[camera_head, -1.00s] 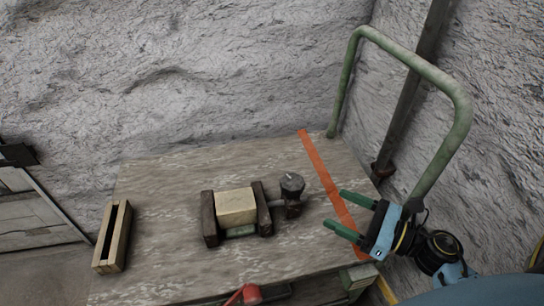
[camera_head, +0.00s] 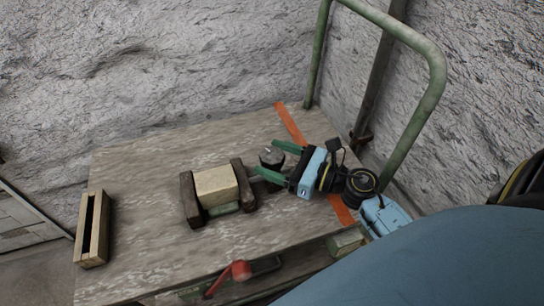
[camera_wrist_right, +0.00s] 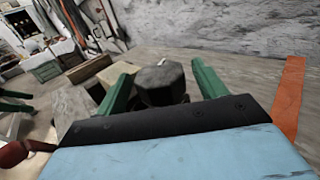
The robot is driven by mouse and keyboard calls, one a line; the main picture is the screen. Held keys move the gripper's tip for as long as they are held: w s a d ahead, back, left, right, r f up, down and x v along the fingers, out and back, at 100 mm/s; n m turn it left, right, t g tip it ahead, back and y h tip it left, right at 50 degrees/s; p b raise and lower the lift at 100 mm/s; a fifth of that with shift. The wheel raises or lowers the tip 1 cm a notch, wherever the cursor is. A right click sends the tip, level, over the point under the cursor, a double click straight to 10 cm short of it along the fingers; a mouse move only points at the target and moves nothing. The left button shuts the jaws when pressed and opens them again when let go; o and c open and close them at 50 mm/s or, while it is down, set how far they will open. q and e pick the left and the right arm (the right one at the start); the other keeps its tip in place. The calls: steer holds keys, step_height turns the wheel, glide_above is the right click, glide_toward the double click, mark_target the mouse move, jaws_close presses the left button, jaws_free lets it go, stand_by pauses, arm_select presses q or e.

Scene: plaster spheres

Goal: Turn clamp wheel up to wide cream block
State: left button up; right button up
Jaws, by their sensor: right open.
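The clamp wheel (camera_head: 271,157) is a dark, knob-like piece at the right end of the clamp. The wide cream block (camera_head: 216,187) sits between the clamp's two dark wooden jaws (camera_head: 243,184). My right gripper (camera_head: 266,160) is open, with its green fingers on either side of the wheel. In the right wrist view the wheel (camera_wrist_right: 160,82) stands between the two fingers, with space showing beside it; I cannot tell whether either finger touches it. The cream block (camera_wrist_right: 118,73) shows behind it there, partly hidden. My left gripper is not in the head view.
A slotted wooden piece (camera_head: 92,229) stands at the table's left edge. An orange strip (camera_head: 290,124) runs along the right side of the table (camera_head: 140,165). A green metal rail (camera_head: 431,95) rises at the right. A red-handled item (camera_head: 240,270) is at the front edge.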

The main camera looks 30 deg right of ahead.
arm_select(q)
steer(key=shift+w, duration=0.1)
arm_select(e)
steer(key=shift+w+a, duration=0.25)
steer(key=shift+w, duration=0.15)
steer(key=shift+c, duration=0.2)
steer(key=c, duration=0.9)
steer(key=m+t+h+p, duration=0.1)
steer(key=m+h+p, duration=0.1)
steer(key=h, duration=0.1)
steer(key=shift+r+t, duration=0.1)
steer(key=shift+t, duration=0.2)
steer(key=m+h+p, duration=0.1)
steer(key=m+h, duration=0.1)
steer(key=h, duration=0.1)
steer(key=shift+m+t+h, duration=0.3)
steer(key=shift+m+t, duration=0.1)
steer(key=m+h, duration=0.1)
steer(key=h, duration=0.1)
steer(key=shift+m+h, duration=0.9)
steer(key=shift+h, duration=0.5)
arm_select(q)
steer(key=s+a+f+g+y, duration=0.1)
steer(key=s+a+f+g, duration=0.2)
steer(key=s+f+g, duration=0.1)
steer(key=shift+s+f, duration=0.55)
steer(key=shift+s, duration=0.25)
arm_select(e)
steer(key=shift+m+h, duration=0.4)
steer(key=shift+h, duration=0.2)
